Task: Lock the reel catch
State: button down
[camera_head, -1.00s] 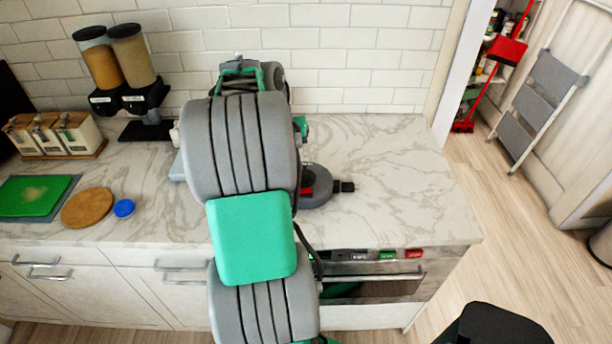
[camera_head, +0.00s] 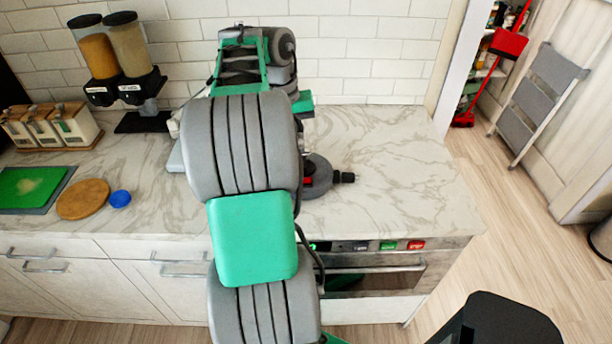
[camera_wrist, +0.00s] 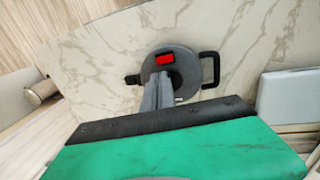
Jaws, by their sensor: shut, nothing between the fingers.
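The reel (camera_head: 322,180) is a round grey case lying on the marble counter, partly hidden behind my arm in the head view. A black nozzle-like end sticks out on its right there. In the wrist view the reel (camera_wrist: 149,66) shows a red catch (camera_wrist: 165,59) on top, a black loop handle on the right and a dark stub on the left. My gripper (camera_wrist: 163,78) is shut and empty, its grey fingers over the reel just below the red catch. I cannot tell whether the fingertips touch it. The gripper is hidden in the head view.
The counter (camera_head: 400,180) is clear right of the reel. A pale flat object (camera_wrist: 287,97) lies on the handle side in the wrist view. Dispensers (camera_head: 128,70), a round wooden board (camera_head: 83,199) and a blue lid (camera_head: 120,199) stand left. The tiled wall is behind.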

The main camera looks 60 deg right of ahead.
aim_at(308, 180)
jog(key=f, duration=0.3)
jog(key=s+f+b, duration=0.1)
jog(key=f, duration=0.6)
jog(key=shift+s+d, duration=0.35)
jog(key=shift+d, duration=0.05)
